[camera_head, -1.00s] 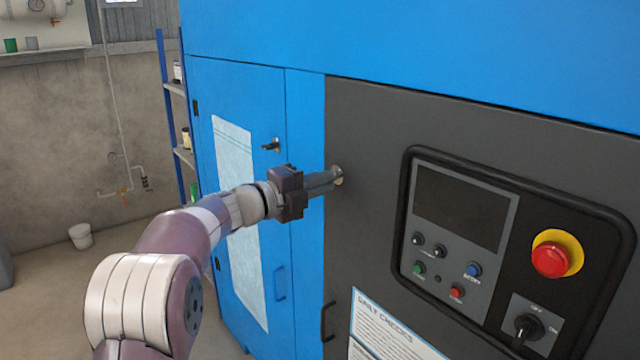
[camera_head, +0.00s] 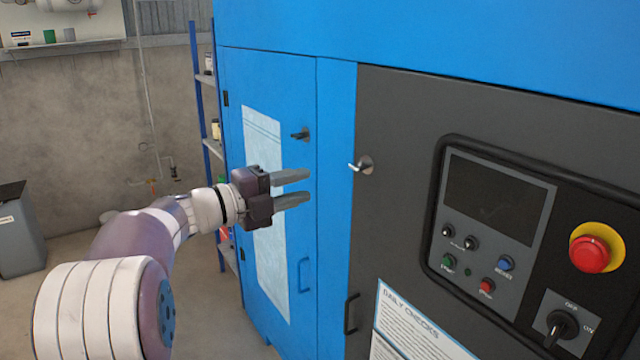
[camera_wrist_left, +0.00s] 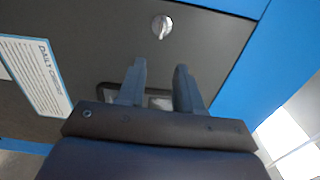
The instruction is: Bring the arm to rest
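My left arm comes in from the lower left in the head view. Its gripper (camera_head: 307,187) is open and empty in front of the blue cabinet door, with its two fingers apart. A small metal latch handle (camera_head: 362,165) is on the dark grey panel, to the right of the fingertips and clear of them. In the left wrist view, the open fingers (camera_wrist_left: 160,82) point at the dark panel, and the latch handle (camera_wrist_left: 161,27) shows beyond them. My right gripper is in neither view.
The dark panel carries a screen (camera_head: 497,196), a red emergency stop (camera_head: 590,254) and a rotary switch (camera_head: 562,328). A second latch (camera_head: 300,134) is on the blue door. A blue shelf rack (camera_head: 208,110) and a grey bin (camera_head: 22,232) stand to the left, with open floor between.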

